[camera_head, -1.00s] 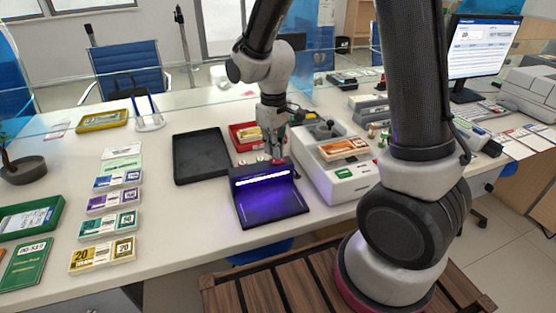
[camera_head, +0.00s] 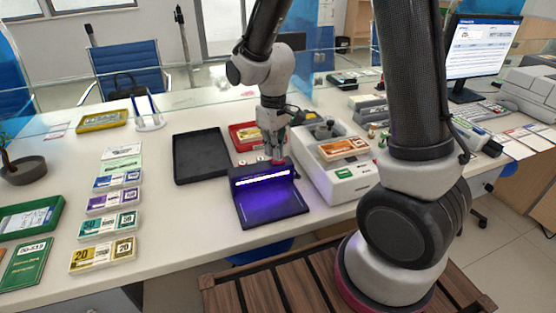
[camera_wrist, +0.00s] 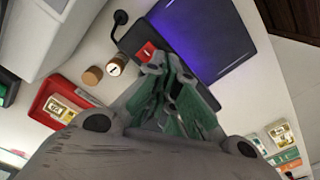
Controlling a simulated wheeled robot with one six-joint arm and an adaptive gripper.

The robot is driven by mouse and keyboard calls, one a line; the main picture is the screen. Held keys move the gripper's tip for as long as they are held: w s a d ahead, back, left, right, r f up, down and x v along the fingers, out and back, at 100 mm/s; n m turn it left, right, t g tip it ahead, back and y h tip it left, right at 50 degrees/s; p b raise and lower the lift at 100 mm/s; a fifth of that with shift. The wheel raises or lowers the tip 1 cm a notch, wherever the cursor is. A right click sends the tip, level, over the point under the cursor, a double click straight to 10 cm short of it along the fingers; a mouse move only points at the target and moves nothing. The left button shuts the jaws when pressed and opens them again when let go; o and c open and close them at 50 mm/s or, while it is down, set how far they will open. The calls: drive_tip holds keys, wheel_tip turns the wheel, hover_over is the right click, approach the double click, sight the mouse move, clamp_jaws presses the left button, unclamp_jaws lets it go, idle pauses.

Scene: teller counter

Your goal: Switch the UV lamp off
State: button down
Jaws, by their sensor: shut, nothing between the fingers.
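The UV lamp (camera_head: 270,205) is a dark unit on the white counter. Its tube glows white and its bed shines purple, so it is lit. In the wrist view the lamp (camera_wrist: 205,35) also glows purple. A red rocker switch (camera_wrist: 146,51) sits on its dark top, at the end near my fingertips. My gripper (camera_head: 275,158) points down over the back edge of the lamp, shut and empty. In the wrist view my gripper (camera_wrist: 167,66) has its closed tips right beside the red switch; whether they touch it I cannot tell.
A black tray (camera_head: 201,181) lies left of the lamp and a white counting machine (camera_head: 347,185) stands close on its right. A red tray (camera_head: 238,145) with a note bundle is behind. Note bundles (camera_head: 103,254) line the left counter. A glass screen runs along the back.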

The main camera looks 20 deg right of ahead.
sight(274, 160)
drive_tip(key=shift+f, duration=0.85)
idle(0.3)
drive_tip(key=shift+r, duration=3.55)
drive_tip(key=s+d+r+m+t, duration=0.2)
drive_tip(key=s+d+r+m, duration=0.1)
drive_tip(key=s+d+r, duration=0.4)
drive_tip(key=s+d+r+m+t, duration=0.2)
drive_tip(key=s+d+r, duration=0.6)
drive_tip(key=s, duration=0.4)
drive_tip(key=shift+m, duration=0.5)
